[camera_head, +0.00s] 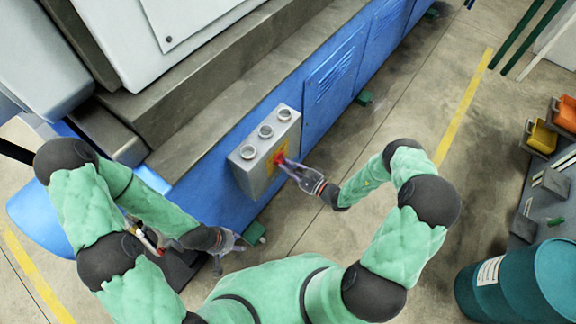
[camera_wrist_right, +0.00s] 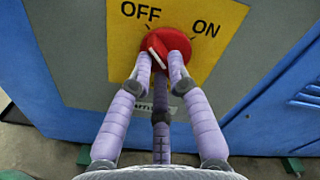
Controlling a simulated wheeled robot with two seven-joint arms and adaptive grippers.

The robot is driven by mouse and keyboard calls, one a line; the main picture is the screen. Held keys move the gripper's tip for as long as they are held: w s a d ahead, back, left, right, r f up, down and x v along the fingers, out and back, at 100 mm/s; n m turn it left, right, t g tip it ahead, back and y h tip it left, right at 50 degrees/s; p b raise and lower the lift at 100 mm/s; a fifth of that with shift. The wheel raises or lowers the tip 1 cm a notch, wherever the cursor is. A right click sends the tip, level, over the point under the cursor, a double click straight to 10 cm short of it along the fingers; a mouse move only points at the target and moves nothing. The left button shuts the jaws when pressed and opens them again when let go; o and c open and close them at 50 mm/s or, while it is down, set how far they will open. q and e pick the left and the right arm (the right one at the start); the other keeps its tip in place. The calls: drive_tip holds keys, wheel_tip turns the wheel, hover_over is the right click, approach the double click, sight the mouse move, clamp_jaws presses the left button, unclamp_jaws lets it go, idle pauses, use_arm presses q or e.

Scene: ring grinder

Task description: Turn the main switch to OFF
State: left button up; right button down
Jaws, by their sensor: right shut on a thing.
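The main switch is a red round knob (camera_wrist_right: 165,40) on a yellow plate (camera_wrist_right: 120,48) marked OFF at upper left and ON at upper right. A pale bar on the knob tilts up and left, its upper end toward OFF. The plate is on the side of a grey switch box (camera_head: 244,170). My right gripper (camera_head: 284,164) reaches the knob from the right in the head view. In the right wrist view its fingers (camera_wrist_right: 160,62) are shut on the knob and hide its lower part. My left gripper (camera_head: 228,246) hangs low beside the blue machine base, apart from the box; its fingers are unclear.
The box has several round fittings (camera_head: 265,131) on top. The large blue and grey machine (camera_head: 335,75) fills the upper left. A teal barrel (camera_head: 530,280) and a bench with coloured bins (camera_head: 542,137) stand at right. Open floor lies between them and the machine.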

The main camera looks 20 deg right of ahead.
drive_tip(key=c, duration=1.2)
unclamp_jaws()
drive_tip(key=v, duration=1.2)
